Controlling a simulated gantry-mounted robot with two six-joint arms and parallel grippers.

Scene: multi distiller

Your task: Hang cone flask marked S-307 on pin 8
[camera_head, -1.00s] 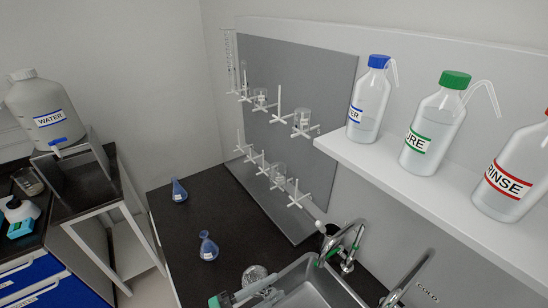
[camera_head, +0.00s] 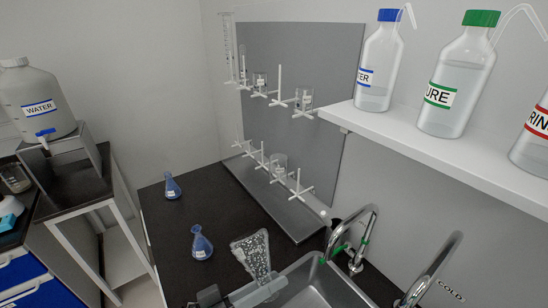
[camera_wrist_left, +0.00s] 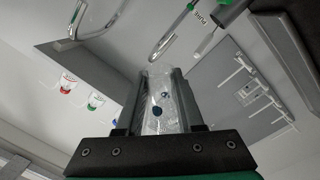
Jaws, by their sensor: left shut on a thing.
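A clear cone flask (camera_head: 252,250) with a wet, speckled look is upside down and slightly tilted, wide base up, above the sink's near-left edge. My left gripper (camera_head: 264,288) is shut on its neck. In the left wrist view the flask (camera_wrist_left: 158,98) sits between both fingers (camera_wrist_left: 158,112). No S-307 mark is readable on it. The grey peg board (camera_head: 330,70) has an upper and a lower row of white pins. Several pins bear glassware; the lower right pin (camera_head: 298,188) looks bare. Pin numbers cannot be read. My right gripper is not in view.
Two blue flasks (camera_head: 172,186) (camera_head: 202,244) stand on the black bench. The sink (camera_head: 318,284) and its curved taps (camera_head: 362,232) lie right of the held flask. A white shelf (camera_head: 430,150) with wash bottles juts out at the right, beside the board.

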